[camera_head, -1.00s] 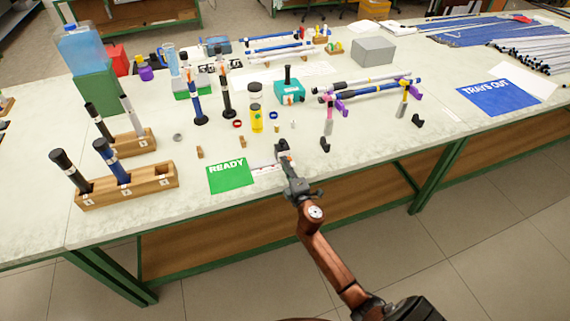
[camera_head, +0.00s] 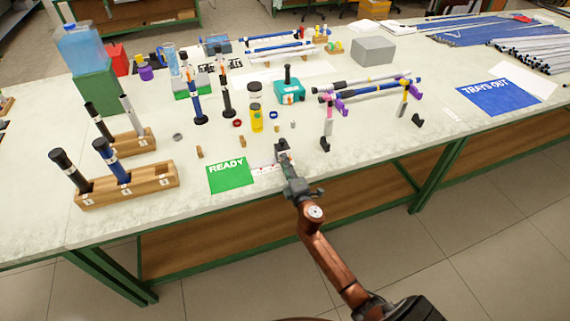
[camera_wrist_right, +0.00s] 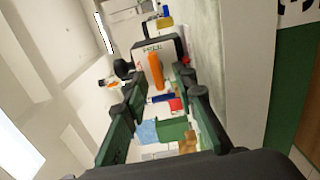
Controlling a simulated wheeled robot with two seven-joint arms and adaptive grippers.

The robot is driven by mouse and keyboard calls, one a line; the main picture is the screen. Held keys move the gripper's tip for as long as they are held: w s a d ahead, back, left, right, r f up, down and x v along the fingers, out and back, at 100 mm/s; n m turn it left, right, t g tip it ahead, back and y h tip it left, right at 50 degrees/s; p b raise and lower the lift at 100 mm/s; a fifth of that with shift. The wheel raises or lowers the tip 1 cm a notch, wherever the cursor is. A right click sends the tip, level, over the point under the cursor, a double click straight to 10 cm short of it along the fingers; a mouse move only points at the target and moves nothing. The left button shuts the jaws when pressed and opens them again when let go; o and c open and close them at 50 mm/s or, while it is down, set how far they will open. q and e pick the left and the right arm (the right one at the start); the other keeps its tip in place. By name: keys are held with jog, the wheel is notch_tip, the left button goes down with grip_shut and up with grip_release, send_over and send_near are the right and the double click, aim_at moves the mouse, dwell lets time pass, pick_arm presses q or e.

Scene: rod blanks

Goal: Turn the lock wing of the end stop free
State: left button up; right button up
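My right gripper (camera_wrist_right: 160,82) is open, with one finger on each side of the wing and gaps visible between. In the head view my right gripper (camera_head: 284,156) is at the front edge of the bench, just right of the green READY mat, and mostly hides the end stop. I cannot tell whether a fingertip touches the wing. My left gripper is not in view.
The green READY mat (camera_head: 231,176) lies to the left of the gripper. Wooden racks with rods (camera_head: 160,176) stand further left. A dark-based stand (camera_head: 326,130) is close on the right, with rods on supports behind it.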

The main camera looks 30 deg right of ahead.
jog(key=shift+s, duration=0.25)
jog(key=v, duration=1.1)
jog(key=shift+s+a, duration=0.2)
jog(key=shift+s, duration=0.05)
